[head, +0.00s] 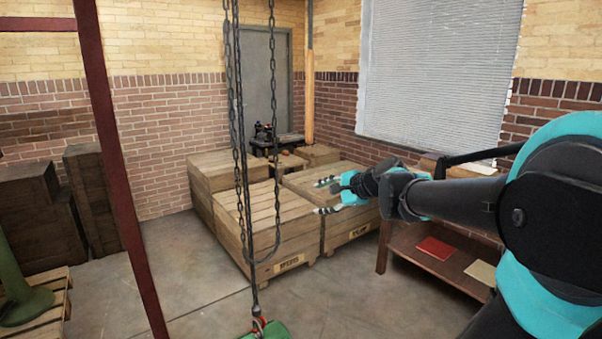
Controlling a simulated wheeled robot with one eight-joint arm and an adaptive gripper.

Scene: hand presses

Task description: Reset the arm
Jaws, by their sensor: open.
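My arm reaches in from the right edge and stretches left across the view. My gripper (322,196) is at its end, in mid-picture, with its two fingers apart and pointing left. Nothing shows between the fingers. In the picture it overlaps the wooden crates behind it, and no contact with them can be seen.
Large wooden crates (270,215) stand at the middle back. A chain (240,150) hangs left of my gripper, above a green object (266,330). A red post (115,170) stands further left. A wooden shelf table (400,245) is under my arm. Bare floor lies in front.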

